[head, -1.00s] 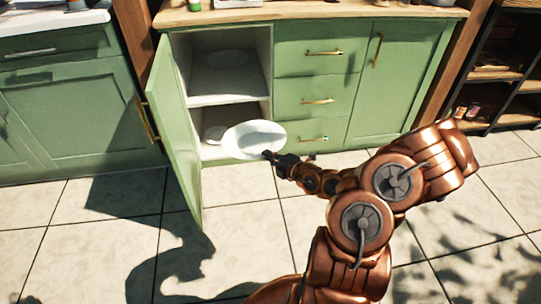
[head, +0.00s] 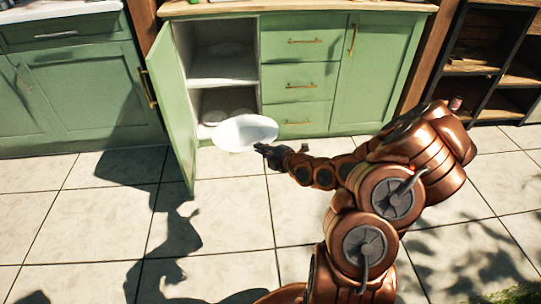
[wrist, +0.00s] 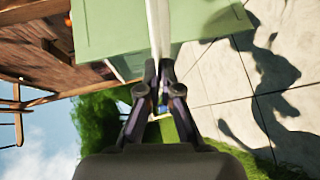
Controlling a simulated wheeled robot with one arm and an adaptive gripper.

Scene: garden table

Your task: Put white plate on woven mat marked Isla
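A white plate (head: 244,132) is held up in front of the open cabinet in the head view. My gripper (head: 268,151) is shut on the plate's near right rim. In the wrist view the plate (wrist: 158,28) shows edge-on as a thin white strip, and my gripper's fingers (wrist: 158,82) close on its lower end. The plate looks clear of the cabinet shelves and above the floor. No woven mat and no Isla label show in either view.
The green cabinet door (head: 172,110) stands open to the left of the plate. Closed drawers (head: 300,78) are to the right. The tiled floor (head: 235,225) in front is clear.

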